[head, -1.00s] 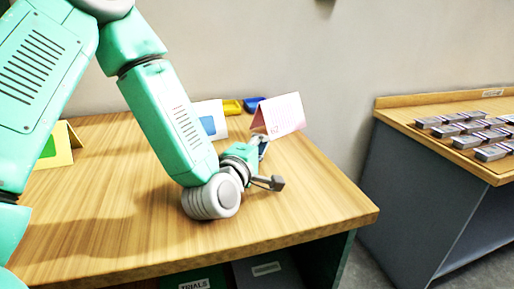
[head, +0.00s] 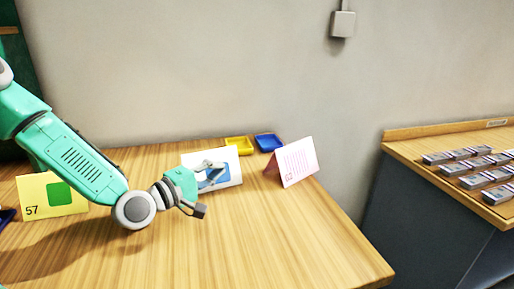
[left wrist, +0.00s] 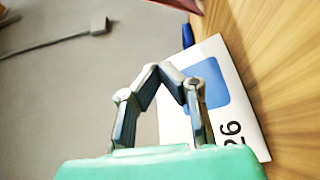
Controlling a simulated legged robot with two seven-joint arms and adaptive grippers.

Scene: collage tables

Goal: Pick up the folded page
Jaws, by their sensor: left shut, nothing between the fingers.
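Three folded pages stand like tents on the wooden table (head: 270,235). The pink page (head: 297,162) with printed lines stands at the back right. The white page (head: 229,161) with a blue square is left of it. The yellow page (head: 72,200) with a green square and "57" stands at the left. My left gripper (head: 214,172) is shut and empty in front of the white page, covering part of it. In the left wrist view the closed fingers (left wrist: 166,72) overlap the white page (left wrist: 244,112), marked "26"; contact cannot be told. My right gripper is not in view.
A yellow tray (head: 239,145) and a blue tray (head: 268,142) lie at the table's back edge. A second table (head: 440,191) at the right bears several grey metal blocks (head: 461,168). The table's front right is clear.

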